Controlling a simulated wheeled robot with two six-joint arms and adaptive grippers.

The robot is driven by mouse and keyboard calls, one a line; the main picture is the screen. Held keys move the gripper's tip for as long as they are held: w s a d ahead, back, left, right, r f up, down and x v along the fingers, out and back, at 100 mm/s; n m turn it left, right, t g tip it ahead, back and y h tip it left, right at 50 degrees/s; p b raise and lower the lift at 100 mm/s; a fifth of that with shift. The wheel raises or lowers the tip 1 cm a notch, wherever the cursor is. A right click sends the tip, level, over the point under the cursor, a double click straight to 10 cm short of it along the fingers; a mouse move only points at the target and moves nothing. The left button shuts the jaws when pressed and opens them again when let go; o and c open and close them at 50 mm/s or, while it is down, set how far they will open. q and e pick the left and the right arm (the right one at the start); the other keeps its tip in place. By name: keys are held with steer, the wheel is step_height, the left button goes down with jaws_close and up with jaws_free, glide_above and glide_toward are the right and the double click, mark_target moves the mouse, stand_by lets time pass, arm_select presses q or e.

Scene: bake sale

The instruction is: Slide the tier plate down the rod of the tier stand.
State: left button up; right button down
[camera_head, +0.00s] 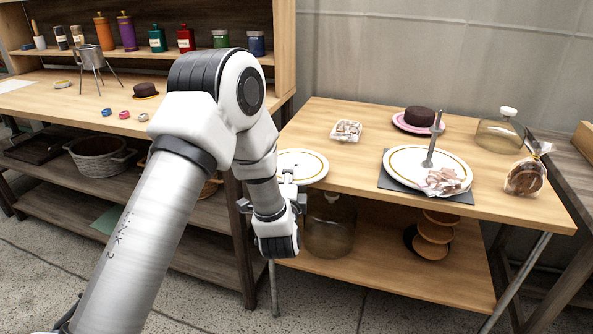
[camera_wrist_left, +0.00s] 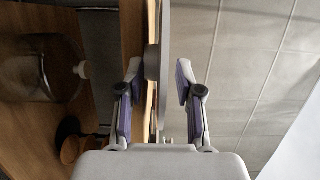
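The tier plate (camera_head: 312,168), white with a gold ring and a small central hole, lies flat at the left end of the right table. My left gripper (camera_head: 289,190) is at its near left edge. In the left wrist view the plate (camera_wrist_left: 164,40) shows edge-on between the fingers of the left gripper (camera_wrist_left: 160,78). The fingers are spread, with a visible gap on the right finger's side. The tier stand (camera_head: 400,160) has a white gold-ringed base plate and an upright grey rod (camera_head: 434,145); it stands on a dark mat (camera_head: 392,184). My right gripper is not in view.
A wrapped item (camera_head: 442,181) lies on the stand's base plate. A chocolate cake (camera_head: 420,116), a small clear pack (camera_head: 347,130), a glass jar (camera_head: 500,132) and a bagged item (camera_head: 524,177) surround the stand. Bare tabletop lies between plate and stand.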

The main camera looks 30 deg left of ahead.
arm_select(q)
steer(key=shift+w+a, duration=0.25)
steer(key=shift+w, duration=0.15)
jaws_close()
steer(key=shift+r, duration=0.1)
